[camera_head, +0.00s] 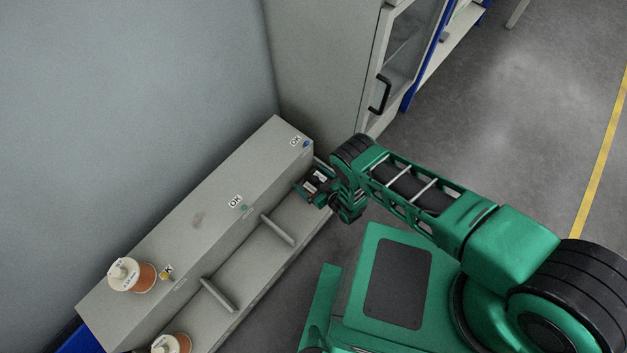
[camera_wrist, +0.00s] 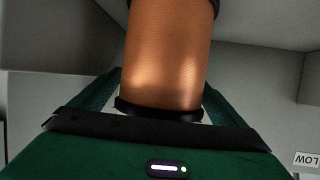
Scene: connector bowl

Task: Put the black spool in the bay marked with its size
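The black spool shows in the wrist view as a copper-coloured winding (camera_wrist: 168,55) between black flanges. It stands between the two fingers of my gripper (camera_wrist: 163,92), which meet its sides, so my gripper looks shut on it. In the head view my gripper (camera_head: 318,187) is at the right end of the grey bay rack (camera_head: 215,215), inside or just above the right-end bay. A dark flange with a white label shows there, its size print too small to read. Whether the spool touches the bay floor cannot be told.
Two low dividers (camera_head: 278,229) (camera_head: 219,295) part the bays. A grey cabinet (camera_head: 325,60) stands behind the rack's right end. The middle bay is empty.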

